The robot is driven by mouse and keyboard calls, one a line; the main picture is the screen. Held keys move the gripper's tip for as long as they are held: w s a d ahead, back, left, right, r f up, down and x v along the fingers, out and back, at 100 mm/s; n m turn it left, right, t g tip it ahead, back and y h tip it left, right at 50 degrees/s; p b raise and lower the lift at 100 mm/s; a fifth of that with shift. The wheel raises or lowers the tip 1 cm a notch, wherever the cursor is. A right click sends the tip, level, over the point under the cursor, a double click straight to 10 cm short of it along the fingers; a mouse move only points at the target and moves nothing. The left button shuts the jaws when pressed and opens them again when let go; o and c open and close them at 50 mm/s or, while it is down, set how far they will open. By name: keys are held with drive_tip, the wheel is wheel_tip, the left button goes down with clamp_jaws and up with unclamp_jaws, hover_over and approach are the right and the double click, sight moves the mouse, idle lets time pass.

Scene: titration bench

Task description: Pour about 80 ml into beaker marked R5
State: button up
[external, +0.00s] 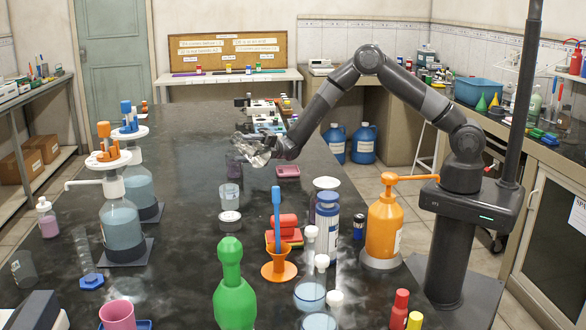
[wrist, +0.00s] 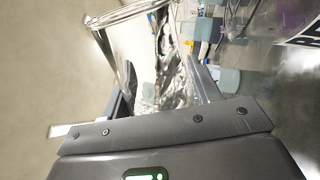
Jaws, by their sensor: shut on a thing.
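My gripper (external: 273,146) is shut on a clear glass vessel (external: 250,153), held tilted well over on its side above the bench. In the wrist view, the vessel (wrist: 172,80) fills the space between the two fingers as bright, warped glass. Its liquid level cannot be made out. A purplish beaker (external: 234,168) stands just below and left of the held vessel, partly hidden by it. A clear beaker (external: 229,172) shows close by. Another beaker (external: 229,194) with pale contents stands nearer the camera. I cannot read an R5 mark on any of them.
A pink dish (external: 288,171) lies right of the beakers. An orange funnel stand (external: 279,268), white-and-blue bottle (external: 327,225), green bottle (external: 233,295) and orange pump bottle (external: 383,225) stand nearer. Dispenser bottles (external: 121,222) stand left. The bench's far left is bare.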

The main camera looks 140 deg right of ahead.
drive_tip(key=shift+d+r+m, duration=0.25)
drive_tip(key=shift+r+m, duration=0.05)
drive_tip(key=shift+m, duration=0.2)
drive_tip(key=shift+a+m+h, duration=0.3)
drive_tip(key=shift+a+h, duration=0.05)
drive_tip(key=shift+h, duration=0.05)
idle(0.6)
drive_tip(key=shift+d+f+m+h+p, duration=0.15)
drive_tip(key=shift+m+h+p, duration=0.3)
drive_tip(key=shift+m, duration=0.55)
idle(1.2)
drive_tip(key=n, duration=0.1)
drive_tip(key=n+y, duration=0.1)
drive_tip(key=n, duration=0.1)
drive_tip(key=shift+w+a, duration=0.15)
drive_tip(key=shift+a, duration=0.25)
drive_tip(key=shift+a+f+n+y, duration=0.4)
drive_tip(key=shift+f+n+y, duration=0.15)
drive_tip(key=shift+n, duration=0.45)
drive_tip(key=shift+d+r+n+y, duration=0.15)
drive_tip(key=shift+r+n+y, duration=0.2)
drive_tip(key=shift+n, duration=0.75)
drive_tip(key=shift+r+n, duration=0.4)
drive_tip(key=shift+r, duration=0.1)
drive_tip(key=shift+r, duration=0.1)
